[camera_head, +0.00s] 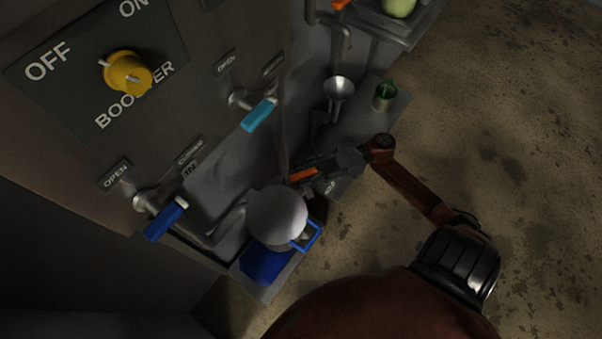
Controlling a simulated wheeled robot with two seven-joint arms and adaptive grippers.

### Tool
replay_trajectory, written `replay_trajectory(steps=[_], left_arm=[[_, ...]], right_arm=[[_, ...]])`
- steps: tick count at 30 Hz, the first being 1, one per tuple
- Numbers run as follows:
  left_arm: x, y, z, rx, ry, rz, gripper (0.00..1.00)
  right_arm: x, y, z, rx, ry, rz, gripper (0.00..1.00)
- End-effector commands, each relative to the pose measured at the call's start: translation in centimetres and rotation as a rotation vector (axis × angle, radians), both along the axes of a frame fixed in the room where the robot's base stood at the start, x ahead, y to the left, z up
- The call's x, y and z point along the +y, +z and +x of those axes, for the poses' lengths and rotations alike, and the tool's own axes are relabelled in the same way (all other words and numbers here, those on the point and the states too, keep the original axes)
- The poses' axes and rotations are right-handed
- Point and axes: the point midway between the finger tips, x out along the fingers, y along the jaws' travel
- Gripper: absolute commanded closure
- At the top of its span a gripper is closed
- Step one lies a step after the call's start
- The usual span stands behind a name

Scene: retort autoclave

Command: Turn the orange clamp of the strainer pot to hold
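The orange clamp (303,174) is a short orange bar in the middle of the view, just behind and right of a pale round vessel. This vessel (277,213) has a blue handle (311,238) and looks like the strainer pot; how the clamp joins it is hidden. My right gripper (318,165) comes in from the right with its dark fingers pointing left. Its fingertips are at the clamp, close beside or over it; contact cannot be told. The finger gap is too dark and small to judge. My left gripper is not in view.
A panel with a yellow booster knob (126,72) stands at left. A dark blue valve handle (166,221) and a light blue one (259,114) stick out from the wall. A funnel (339,89) and green cup (384,96) are behind the gripper. Floor at right is clear.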

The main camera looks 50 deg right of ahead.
Motion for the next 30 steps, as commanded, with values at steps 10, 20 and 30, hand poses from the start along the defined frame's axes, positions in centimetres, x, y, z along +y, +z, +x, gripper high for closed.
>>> replay_trajectory(steps=[10, 20, 30], left_arm=[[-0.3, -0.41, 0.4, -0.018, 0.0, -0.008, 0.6], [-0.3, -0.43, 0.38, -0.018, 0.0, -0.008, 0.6], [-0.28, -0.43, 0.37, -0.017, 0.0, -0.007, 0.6]], right_arm=[[0.65, 0.05, 0.35, -0.001, -0.001, 0.0, 0.68], [0.63, 0.03, 0.34, 0.0, -0.001, 0.0, 0.89], [0.61, 0.01, 0.33, 0.0, -0.001, 0.0, 1.0]])
